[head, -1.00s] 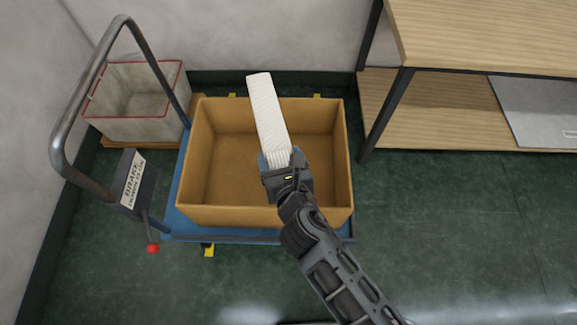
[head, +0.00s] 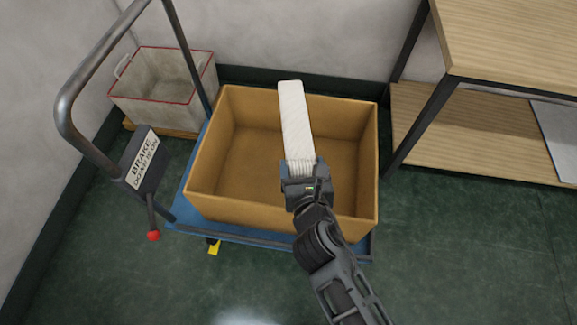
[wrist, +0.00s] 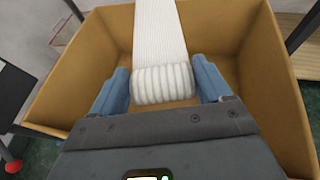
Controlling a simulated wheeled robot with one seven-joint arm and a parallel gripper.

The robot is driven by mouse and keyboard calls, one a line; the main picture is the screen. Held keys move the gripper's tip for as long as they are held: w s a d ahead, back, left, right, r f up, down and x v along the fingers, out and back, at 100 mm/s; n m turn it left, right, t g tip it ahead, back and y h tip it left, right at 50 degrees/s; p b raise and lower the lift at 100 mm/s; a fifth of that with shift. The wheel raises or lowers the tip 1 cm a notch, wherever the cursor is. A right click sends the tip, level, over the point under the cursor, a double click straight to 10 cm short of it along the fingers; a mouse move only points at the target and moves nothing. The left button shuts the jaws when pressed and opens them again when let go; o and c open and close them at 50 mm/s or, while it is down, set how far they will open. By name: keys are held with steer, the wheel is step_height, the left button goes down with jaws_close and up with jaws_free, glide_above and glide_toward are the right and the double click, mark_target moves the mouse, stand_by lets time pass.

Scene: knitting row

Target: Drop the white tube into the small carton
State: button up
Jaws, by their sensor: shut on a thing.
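The white tube (head: 295,115) is a long, ribbed knitted piece. My gripper (head: 301,168) is shut on its near end, and the tube points away from me over the open carton. In the wrist view the tube (wrist: 162,40) sits between the two blue fingers of my gripper (wrist: 164,88). The brown carton (head: 205,150) is open at the top, looks empty where I see inside, and stands on a blue cart (head: 186,210). In the wrist view the carton (wrist: 80,85) spreads below and around the tube. My gripper and the tube hide part of its inside.
The cart's grey handle (head: 70,85) and brake box (head: 147,160) rise on the left. A grey bin with red trim (head: 160,90) stands behind. A wooden shelf unit (head: 500,45) with dark legs is at the right. Green floor (head: 460,240) lies clear at front right.

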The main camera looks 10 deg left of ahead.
steer(key=o, duration=1)
steer(key=shift+c, duration=0.2)
steer(key=shift+s, duration=0.1)
steer(key=v, duration=0.7)
steer(key=shift+s+r+p, duration=0.15)
steer(key=shift+s+p, duration=0.15)
steer(key=shift+p, duration=0.1)
steer(key=shift+d, duration=0.1)
